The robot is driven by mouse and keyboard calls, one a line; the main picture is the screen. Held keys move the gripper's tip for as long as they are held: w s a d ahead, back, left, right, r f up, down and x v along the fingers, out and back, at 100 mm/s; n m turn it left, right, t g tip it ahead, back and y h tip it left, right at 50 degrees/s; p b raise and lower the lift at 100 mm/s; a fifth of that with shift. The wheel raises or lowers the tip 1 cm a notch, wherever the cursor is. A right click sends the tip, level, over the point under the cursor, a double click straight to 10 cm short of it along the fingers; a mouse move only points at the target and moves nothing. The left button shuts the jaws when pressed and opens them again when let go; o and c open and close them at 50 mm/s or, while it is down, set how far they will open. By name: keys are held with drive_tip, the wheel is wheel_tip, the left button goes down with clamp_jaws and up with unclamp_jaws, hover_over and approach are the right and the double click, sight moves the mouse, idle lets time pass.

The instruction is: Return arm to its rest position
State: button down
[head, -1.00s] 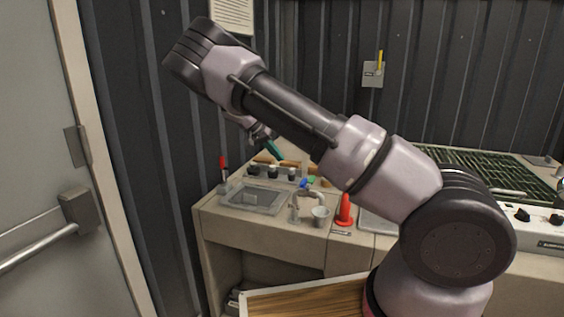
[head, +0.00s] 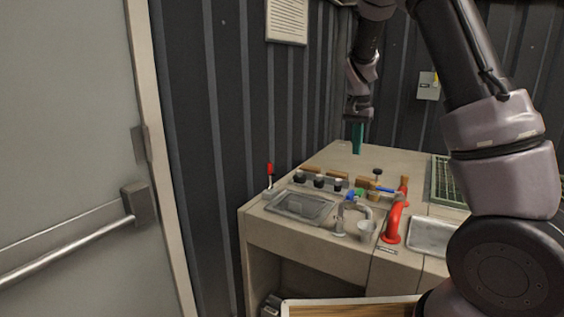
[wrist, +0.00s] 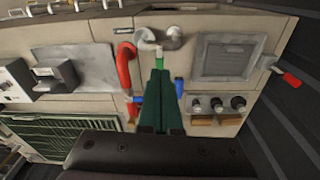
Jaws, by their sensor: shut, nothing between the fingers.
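My gripper (head: 357,138) hangs pointing down above the back of the counter in the head view, its green fingers together. In the wrist view the shut fingers (wrist: 160,85) reach over the counter with nothing held between them. My arm rises high on the right of the head view and comes down to the gripper from above. The fingers appear clear of the counter top (head: 345,158).
A grey door (head: 70,130) is at left. A green grate (head: 447,182) lies at right.

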drive_tip(key=s+d+r+n+t+y, duration=0.2)
drive_tip(key=s+r+t+y, duration=0.15)
drive_tip(key=s+r, duration=1.1)
drive_tip(key=s+r+n+t, duration=0.1)
drive_tip(key=s+r+t, duration=0.1)
drive_tip(key=s, duration=1.1)
drive_tip(key=shift+s+a+r+t+h, duration=0.15)
drive_tip(key=shift+s+a+t+h, duration=0.2)
drive_tip(key=shift+t, duration=0.2)
drive_tip(key=shift+w, duration=0.1)
